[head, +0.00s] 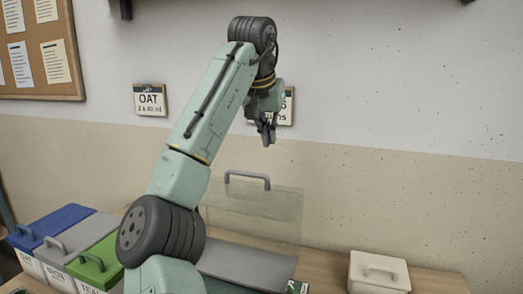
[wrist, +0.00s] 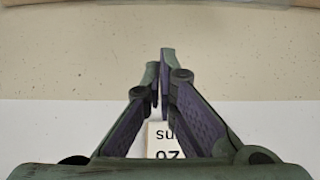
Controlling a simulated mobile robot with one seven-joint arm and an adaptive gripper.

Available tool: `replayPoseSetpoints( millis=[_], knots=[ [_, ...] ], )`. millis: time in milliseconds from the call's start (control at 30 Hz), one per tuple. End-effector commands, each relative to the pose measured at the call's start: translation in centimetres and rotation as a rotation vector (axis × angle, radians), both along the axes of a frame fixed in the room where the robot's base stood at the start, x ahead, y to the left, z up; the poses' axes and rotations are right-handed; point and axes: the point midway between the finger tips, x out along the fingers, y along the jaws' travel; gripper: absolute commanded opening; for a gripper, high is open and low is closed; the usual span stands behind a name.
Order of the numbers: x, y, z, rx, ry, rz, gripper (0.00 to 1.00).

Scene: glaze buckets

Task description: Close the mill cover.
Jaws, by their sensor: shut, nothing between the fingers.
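The mill cover (head: 262,215) is a see-through, greenish-tan panel with a grey bar handle (head: 247,176) along its top edge. It stands raised, roughly upright, at the back of the mill (head: 245,263), whose grey top shows in front of it. My arm hides the mill's left part. My gripper (head: 268,140) is above the handle and slightly right of it in the head view, apart from the cover. In the wrist view my gripper (wrist: 161,58) is shut and empty, with the fingertips together. The cover does not show in the wrist view.
Lidded bins stand at the left: blue (head: 62,223), grey (head: 72,242) and green (head: 97,265). A cream lidded box (head: 378,272) stands on the table at the right. The wall behind holds an OAT sign (head: 150,99) and a pinboard (head: 38,50).

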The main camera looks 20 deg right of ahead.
Motion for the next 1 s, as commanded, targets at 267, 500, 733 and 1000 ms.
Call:
replayPoseSetpoints(
  millis=[267,500,733,1000],
  knots=[
    [0.3,-0.6,-2.3,0.017,0.032,-0.002,0.00],
    [2.1,-1.9,-6.9,0.015,0.032,-0.003,0.00],
    [1.8,-1.4,-8.4,0.017,0.021,0.001,0.00],
    [0.0,-0.2,-8.1,0.017,0.023,0.002,0.00]
  ],
)
